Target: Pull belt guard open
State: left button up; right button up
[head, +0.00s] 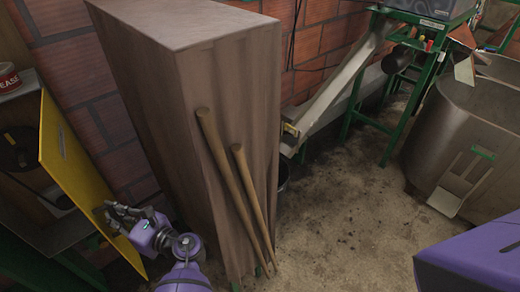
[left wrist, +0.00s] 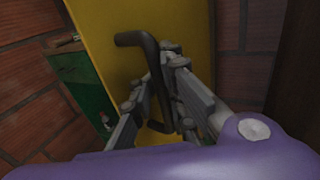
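The yellow belt guard (head: 75,165) is a tall flat panel at the left of the head view, standing out at an angle from the machine behind it. In the left wrist view the yellow panel (left wrist: 200,28) fills the middle and carries a dark bent bar handle (left wrist: 153,65). My left gripper (head: 105,215) is at the panel's lower right edge. In the left wrist view its fingers (left wrist: 158,90) lie on both sides of the handle and look closed on it. The exact contact is partly hidden. My right gripper is out of view.
A tall brown cabinet (head: 190,80) stands just right of my left arm, with two wooden handles (head: 225,160) leaning on it. A dark wheel (head: 20,148) shows left of the guard. Brick wall lies behind. Open floor (head: 340,220) and a metal tank (head: 455,130) are right.

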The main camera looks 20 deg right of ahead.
pick_arm(q)
jog(key=shift+o, duration=1.2)
jog(key=shift+s+d+f, duration=0.1)
jog(key=shift+s+f, duration=0.15)
jog(key=shift+f, duration=0.1)
jog(key=shift+o, duration=0.8)
jog(key=shift+s+r, duration=0.1)
jog(key=shift+r, duration=0.2)
jog(key=shift+d, duration=0.1)
jog(key=v, duration=1.1)
jog(key=shift+s+d, duration=0.2)
jog(key=shift+d, duration=0.15)
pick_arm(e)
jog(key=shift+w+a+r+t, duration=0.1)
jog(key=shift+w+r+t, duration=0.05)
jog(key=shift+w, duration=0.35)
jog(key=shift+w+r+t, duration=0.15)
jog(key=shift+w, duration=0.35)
